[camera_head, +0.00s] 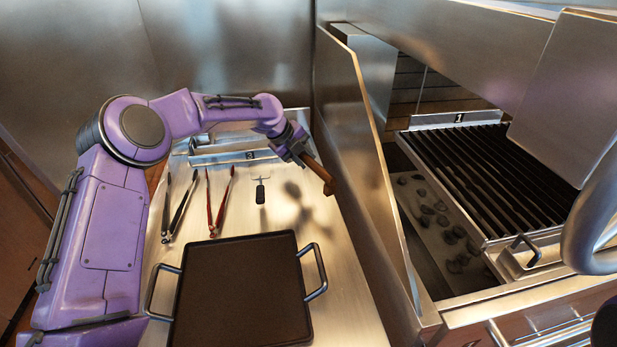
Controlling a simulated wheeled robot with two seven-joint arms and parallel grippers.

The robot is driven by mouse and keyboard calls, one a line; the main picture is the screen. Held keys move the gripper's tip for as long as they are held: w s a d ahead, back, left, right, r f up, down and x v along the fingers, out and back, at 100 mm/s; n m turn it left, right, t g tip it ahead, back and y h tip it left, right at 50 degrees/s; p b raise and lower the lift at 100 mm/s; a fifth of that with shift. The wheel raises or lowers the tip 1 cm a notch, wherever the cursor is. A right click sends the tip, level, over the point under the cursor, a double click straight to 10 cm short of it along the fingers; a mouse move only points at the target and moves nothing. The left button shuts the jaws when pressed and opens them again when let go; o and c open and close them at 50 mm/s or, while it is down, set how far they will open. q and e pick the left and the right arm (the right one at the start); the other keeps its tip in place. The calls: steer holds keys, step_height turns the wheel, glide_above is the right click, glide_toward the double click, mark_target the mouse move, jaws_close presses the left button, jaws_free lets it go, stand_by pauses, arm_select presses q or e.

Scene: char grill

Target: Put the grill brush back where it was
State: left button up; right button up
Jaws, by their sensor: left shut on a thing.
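The grill brush (318,172) shows as a brown wooden piece at the end of my left gripper (303,155). My left gripper is shut on it and holds it above the right side of the steel counter, close to the grill's side wall. The brush slants down to the right, and part of it is hidden by the gripper. A blurred shadow or reflection lies on the counter below it. My right gripper is not in view.
The steel counter (345,290) holds black tongs (181,208), red tongs (220,200), a small dark-handled tool (260,192) and a dark two-handled griddle (243,290). The steel side wall (365,150) separates it from the grill grate (480,175) and coals (440,222).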

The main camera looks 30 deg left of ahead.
arm_select(q)
steer(key=f, duration=0.2)
steer(key=f+p, duration=0.1)
steer(key=f, duration=0.3)
steer(key=shift+s+f+p, duration=0.2)
steer(key=shift+s+p, duration=0.05)
steer(key=shift+p, duration=0.15)
steer(key=shift+f, duration=0.15)
steer(key=o, duration=1)
steer(key=shift+s+r, duration=0.2)
steer(key=shift+r, duration=0.25)
steer(key=b+v, duration=0.2)
steer(key=v, duration=0.9)
steer(key=shift+s+r+b, duration=0.1)
steer(key=shift+b, duration=0.25)
